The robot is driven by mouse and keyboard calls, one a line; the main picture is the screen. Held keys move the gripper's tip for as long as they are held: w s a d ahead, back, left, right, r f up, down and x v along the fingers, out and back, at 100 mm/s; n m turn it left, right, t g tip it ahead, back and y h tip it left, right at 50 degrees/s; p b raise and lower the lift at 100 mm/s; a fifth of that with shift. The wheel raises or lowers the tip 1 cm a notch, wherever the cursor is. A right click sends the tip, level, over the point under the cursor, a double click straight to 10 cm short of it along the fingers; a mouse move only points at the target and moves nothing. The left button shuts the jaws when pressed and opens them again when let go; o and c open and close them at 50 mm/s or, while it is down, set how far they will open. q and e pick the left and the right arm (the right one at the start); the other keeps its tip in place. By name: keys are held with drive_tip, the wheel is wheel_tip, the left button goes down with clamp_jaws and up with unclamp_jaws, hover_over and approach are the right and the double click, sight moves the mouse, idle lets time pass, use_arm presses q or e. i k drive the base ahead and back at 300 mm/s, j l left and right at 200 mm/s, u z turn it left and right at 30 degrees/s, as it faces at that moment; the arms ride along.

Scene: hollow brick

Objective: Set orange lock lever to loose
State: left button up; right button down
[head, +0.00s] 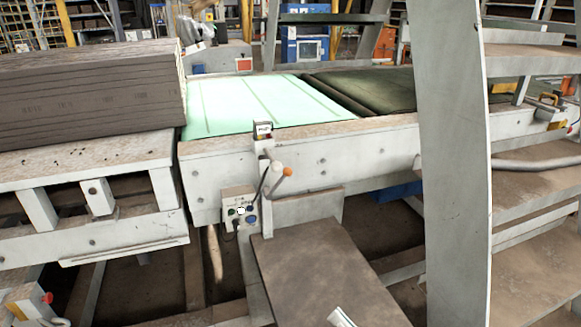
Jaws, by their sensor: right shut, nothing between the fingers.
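The orange-tipped lock lever (287,172) is on the front of the grey machine frame, near the middle of the head view. Its short, pale arm slants up to the right, ending in the orange grip. A darker knob stands close beside it. I cannot tell its lock setting from here. My right gripper (341,317) shows only as a small pale piece at the bottom edge, well below the lever and apart from it. It is shut and empty; most of it is out of frame. My left gripper is not in view.
A control box (239,209) with coloured buttons is left of the lever. A brown plate (320,275) slopes below it. A stack of grey boards (85,92) is at left. A tall grey stair side (455,160) blocks the right. A pale green panel (255,103) lies behind.

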sight(287, 172)
drive_tip(key=i, duration=1)
